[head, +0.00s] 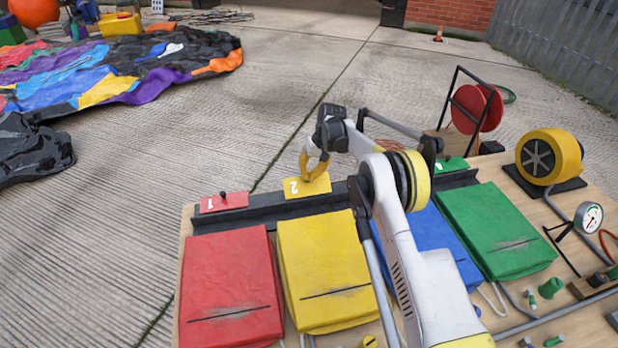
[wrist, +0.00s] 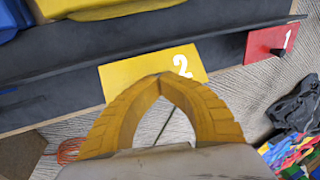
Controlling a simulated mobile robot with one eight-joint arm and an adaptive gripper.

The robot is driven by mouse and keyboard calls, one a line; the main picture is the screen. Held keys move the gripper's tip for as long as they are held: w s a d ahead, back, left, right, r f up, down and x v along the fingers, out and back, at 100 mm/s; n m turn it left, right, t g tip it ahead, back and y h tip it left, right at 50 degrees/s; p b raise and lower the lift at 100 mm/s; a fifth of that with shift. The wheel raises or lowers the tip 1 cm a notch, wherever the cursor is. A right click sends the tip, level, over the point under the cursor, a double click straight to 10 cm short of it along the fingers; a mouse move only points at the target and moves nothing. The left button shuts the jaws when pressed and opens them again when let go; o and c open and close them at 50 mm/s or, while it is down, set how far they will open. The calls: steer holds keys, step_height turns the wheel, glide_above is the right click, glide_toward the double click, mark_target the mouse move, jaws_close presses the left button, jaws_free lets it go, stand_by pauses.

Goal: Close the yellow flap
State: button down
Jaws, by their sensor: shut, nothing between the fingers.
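The yellow flap (head: 322,187) is a small plate with a white 2 on the black rail, behind the yellow cushion (head: 317,255). It also shows in the wrist view (wrist: 125,80). Its angle is hard to judge. No knob shows on it; my fingers cover part of it. My gripper (head: 310,177) has yellow fingers and is at the flap in the head view. In the wrist view my gripper (wrist: 160,79) has its fingertips together, empty, in front of the flap's lower middle. I cannot tell whether they touch it.
The black rail (head: 262,212) runs along the board's far edge. A red flap (head: 222,202) marked 1, with a black knob, is left of the yellow one. Red, blue and green cushions lie alongside. A yellow blower (head: 562,152) and gauge stand right.

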mark_target(317, 182)
steer(key=shift+w+f+g, duration=0.2)
steer(key=shift+f+g, duration=0.05)
steer(key=shift+g, duration=0.15)
stand_by(0.3)
steer(key=c, duration=1.3)
jaws_free()
steer(key=v, duration=1.2)
steer(key=shift+a, duration=0.15)
